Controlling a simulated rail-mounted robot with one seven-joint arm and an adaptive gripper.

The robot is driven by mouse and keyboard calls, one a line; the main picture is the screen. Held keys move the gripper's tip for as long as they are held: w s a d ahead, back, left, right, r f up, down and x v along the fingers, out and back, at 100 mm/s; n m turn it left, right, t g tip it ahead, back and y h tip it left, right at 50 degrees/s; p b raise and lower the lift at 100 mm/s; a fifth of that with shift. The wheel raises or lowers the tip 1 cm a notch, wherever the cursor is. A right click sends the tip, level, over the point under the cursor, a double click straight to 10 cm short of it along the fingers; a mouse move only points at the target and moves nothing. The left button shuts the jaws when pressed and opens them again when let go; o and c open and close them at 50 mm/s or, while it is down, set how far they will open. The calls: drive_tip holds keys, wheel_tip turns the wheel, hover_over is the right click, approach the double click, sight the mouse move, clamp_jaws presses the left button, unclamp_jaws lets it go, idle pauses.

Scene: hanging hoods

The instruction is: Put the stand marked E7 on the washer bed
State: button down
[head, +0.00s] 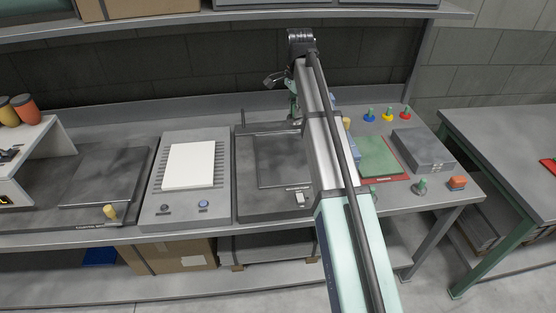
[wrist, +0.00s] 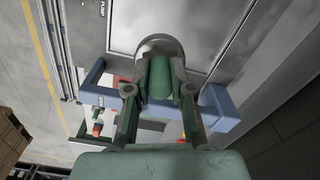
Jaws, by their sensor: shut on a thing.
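My gripper (wrist: 160,98) is shut on a green upright post (wrist: 160,75) with a round grey base (wrist: 160,45) in the wrist view. It looks like one of the stands, but no E7 mark is legible. In the head view my gripper (head: 293,108) is mostly hidden behind my arm, over the back of the dark pump unit (head: 244,205). I cannot tell which surface is the washer bed, as the labels are too small. Candidate flat beds are the dark plate (head: 105,175) at left and the white plate (head: 188,165).
A blue bracket (wrist: 220,108) spans behind my fingers; its blue part (head: 353,150) shows beside my arm. To the right are a green mat (head: 380,157), a grey box (head: 422,150), several coloured stands (head: 388,115), a green-post stand (head: 421,187) and an orange block (head: 457,183).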

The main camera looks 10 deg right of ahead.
drive_tip(key=shift+w+a+r, duration=0.2)
drive_tip(key=shift+w+r, duration=0.05)
drive_tip(key=shift+w, duration=0.05)
drive_tip(key=shift+a+f+m, duration=0.1)
drive_tip(key=shift+f+m, duration=0.1)
drive_tip(key=shift+m, duration=0.1)
wheel_tip(320, 180, down, 19)
drive_tip(key=p, duration=0.4)
drive_tip(key=shift+f, duration=0.1)
drive_tip(key=shift+f, duration=0.1)
drive_tip(key=c, duration=1)
unclamp_jaws()
wheel_tip(320, 180, up, 12)
drive_tip(key=shift+r+b, duration=0.1)
drive_tip(key=shift+b, duration=1)
drive_tip(key=shift+s, duration=0.1)
